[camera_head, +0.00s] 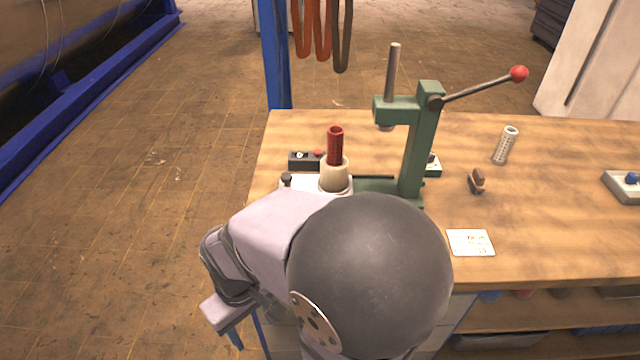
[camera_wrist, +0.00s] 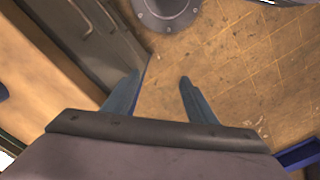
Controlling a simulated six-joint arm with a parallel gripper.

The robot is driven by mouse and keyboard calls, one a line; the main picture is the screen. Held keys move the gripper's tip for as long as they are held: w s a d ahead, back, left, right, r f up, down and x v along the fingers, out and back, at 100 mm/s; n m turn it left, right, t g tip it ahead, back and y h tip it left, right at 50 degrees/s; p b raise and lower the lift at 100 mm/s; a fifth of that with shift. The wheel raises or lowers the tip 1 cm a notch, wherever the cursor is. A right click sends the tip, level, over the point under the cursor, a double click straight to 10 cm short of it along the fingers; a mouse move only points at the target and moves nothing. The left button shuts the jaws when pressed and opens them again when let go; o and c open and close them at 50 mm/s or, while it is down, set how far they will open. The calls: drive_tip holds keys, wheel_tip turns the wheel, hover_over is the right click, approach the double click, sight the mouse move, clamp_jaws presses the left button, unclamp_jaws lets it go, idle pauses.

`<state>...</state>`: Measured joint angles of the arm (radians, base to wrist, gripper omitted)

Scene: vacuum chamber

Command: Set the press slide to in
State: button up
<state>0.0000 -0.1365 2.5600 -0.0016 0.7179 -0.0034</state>
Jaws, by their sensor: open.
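The green press (camera_head: 424,145) stands on the workbench, with its lever and red ball knob (camera_head: 518,73) up to the right. The press slide looks like the pale plate (camera_head: 302,184) at the left of the press base, with a dark knob (camera_head: 286,179). A cream holder (camera_head: 336,176) with a red perforated sleeve (camera_head: 335,146) upright in it stands there, left of the ram. My arm hides the slide's front part. My gripper (camera_wrist: 160,77) is open and empty in the wrist view, above the floor beside the bench; neither press nor slide shows there.
A dark box with a red button (camera_head: 303,160) sits behind the slide. To the right are a white perforated sleeve (camera_head: 505,145), a small brown object (camera_head: 476,181), a white card (camera_head: 470,242) and a grey box with a blue knob (camera_head: 625,187). The bench's right front is mostly clear.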

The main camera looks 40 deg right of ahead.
drive_tip(key=shift+c, duration=0.3)
drive_tip(key=shift+c, duration=0.9)
drive_tip(key=w+a+f+n+g+h+b, duration=0.1)
drive_tip(key=w+a+f+g+h, duration=0.15)
drive_tip(key=w, duration=0.45)
drive_tip(key=w+a+f+n+g+h+b, duration=0.1)
drive_tip(key=w+a+f+h, duration=0.15)
drive_tip(key=w, duration=0.35)
drive_tip(key=w+d+r+n+t+h, duration=0.3)
drive_tip(key=w+d+r+n+h, duration=0.15)
drive_tip(key=w+d+n, duration=0.4)
drive_tip(key=n+h, duration=0.8)
drive_tip(key=h, duration=0.1)
approach(287, 179)
drive_tip(key=d, duration=0.2)
drive_tip(key=w+d, duration=0.1)
drive_tip(key=shift+d+f+m+t+y+b, duration=0.1)
drive_tip(key=shift+f+m+t+y+b, duration=0.15)
drive_tip(key=shift+b, duration=0.1)
drive_tip(key=shift+s+d+p, duration=0.1)
drive_tip(key=shift+d+p, duration=0.7)
drive_tip(key=shift+d, duration=2.95)
